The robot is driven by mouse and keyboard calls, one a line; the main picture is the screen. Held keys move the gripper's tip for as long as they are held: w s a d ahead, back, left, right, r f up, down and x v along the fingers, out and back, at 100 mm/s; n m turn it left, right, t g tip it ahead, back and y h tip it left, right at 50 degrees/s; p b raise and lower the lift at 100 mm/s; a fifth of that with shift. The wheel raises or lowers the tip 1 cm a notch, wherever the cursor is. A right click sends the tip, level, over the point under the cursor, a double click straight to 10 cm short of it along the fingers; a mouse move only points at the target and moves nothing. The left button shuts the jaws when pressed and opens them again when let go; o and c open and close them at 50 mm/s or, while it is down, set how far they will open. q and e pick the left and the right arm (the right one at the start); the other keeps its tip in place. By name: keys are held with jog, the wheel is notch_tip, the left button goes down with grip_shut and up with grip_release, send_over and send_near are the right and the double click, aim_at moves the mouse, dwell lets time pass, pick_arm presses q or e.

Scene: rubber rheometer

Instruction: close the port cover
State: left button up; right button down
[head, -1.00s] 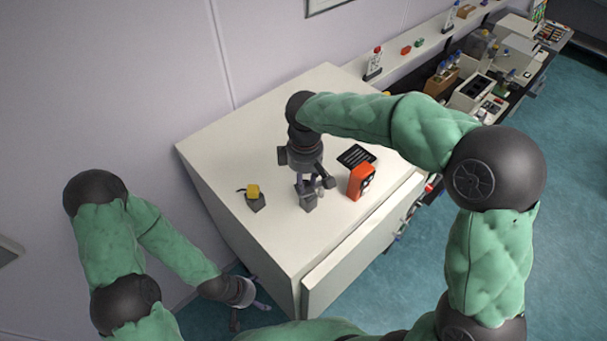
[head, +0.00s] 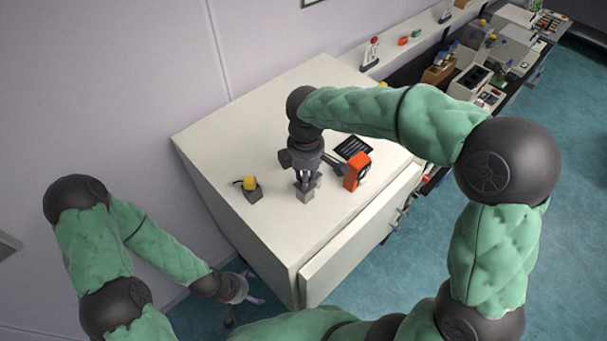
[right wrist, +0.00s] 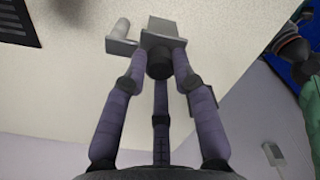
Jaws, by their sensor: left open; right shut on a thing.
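A grey block-shaped fitting (head: 306,193), which looks like the port cover part, stands on top of the white cabinet (head: 250,115). My right gripper (head: 307,180) points down at it from above. In the right wrist view the fingers (right wrist: 161,62) are closed around a dark round knob (right wrist: 160,66) on the near side of the grey fitting (right wrist: 172,28). A pale cylinder (right wrist: 121,29) on a small base stands beside it. The fingers hide part of the knob, and whether the port is covered cannot be seen. My left gripper (head: 250,299) is open and empty, low beside the cabinet.
A yellow-topped grey fitting (head: 250,188) stands to the left on the cabinet top. An orange device (head: 357,171) stands close on the right, before a dark slotted panel (head: 353,148). A bench with lab equipment (head: 470,75) lies at the back right.

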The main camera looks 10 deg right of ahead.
jog(key=shift+f, duration=0.1)
jog(key=c, duration=1)
grip_release()
jog(key=shift+r, duration=0.2)
notch_tip(320, 180, up, 12)
jog(key=shift+f, duration=0.15)
jog(key=shift+s+f, duration=0.1)
